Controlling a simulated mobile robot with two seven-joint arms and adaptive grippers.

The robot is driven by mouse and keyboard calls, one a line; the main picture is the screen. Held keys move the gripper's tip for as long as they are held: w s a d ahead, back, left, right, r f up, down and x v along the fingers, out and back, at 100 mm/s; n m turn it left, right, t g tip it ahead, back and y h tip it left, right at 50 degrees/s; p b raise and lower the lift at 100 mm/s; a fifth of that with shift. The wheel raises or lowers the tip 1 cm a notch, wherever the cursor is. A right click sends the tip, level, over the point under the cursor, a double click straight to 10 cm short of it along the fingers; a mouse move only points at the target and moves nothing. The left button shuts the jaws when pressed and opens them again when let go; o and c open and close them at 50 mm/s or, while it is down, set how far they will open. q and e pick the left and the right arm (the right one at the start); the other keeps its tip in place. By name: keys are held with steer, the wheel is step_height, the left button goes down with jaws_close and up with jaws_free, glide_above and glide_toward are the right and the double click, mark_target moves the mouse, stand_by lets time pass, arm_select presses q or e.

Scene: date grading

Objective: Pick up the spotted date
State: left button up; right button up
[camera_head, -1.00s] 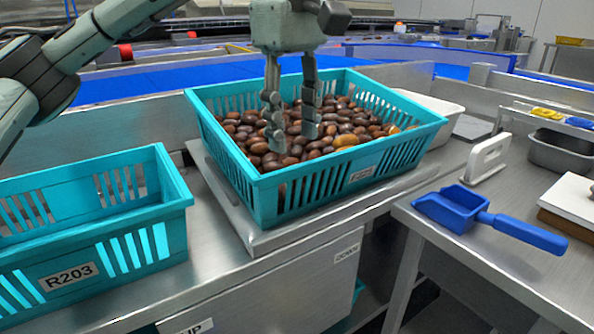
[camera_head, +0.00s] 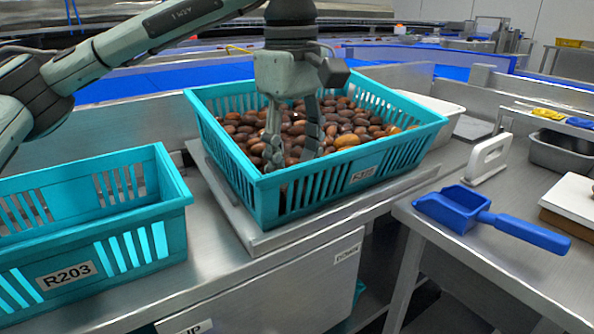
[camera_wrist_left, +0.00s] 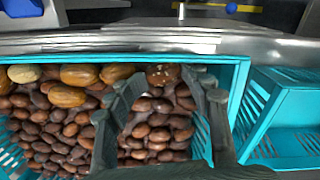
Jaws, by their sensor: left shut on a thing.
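The teal crate (camera_head: 222,150) is filled with brown dates (camera_head: 345,125). My left gripper (camera_head: 293,160) reaches down into its near left part, fingers among the dates. In the left wrist view my left gripper (camera_wrist_left: 164,82) has its fingertips closed on a dark brown date with pale specks, the spotted date (camera_wrist_left: 163,74), close to the crate wall. In the head view the fingers hide that date. My right gripper is not in view.
An empty-looking teal crate labelled R203 (camera_head: 120,222) stands at the left. Lighter tan dates (camera_wrist_left: 68,96) lie beside the fingers.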

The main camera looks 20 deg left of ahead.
arm_select(q)
steer(key=shift+f, duration=0.25)
steer(key=shift+c, duration=0.5)
steer(key=shift+r, duration=0.1)
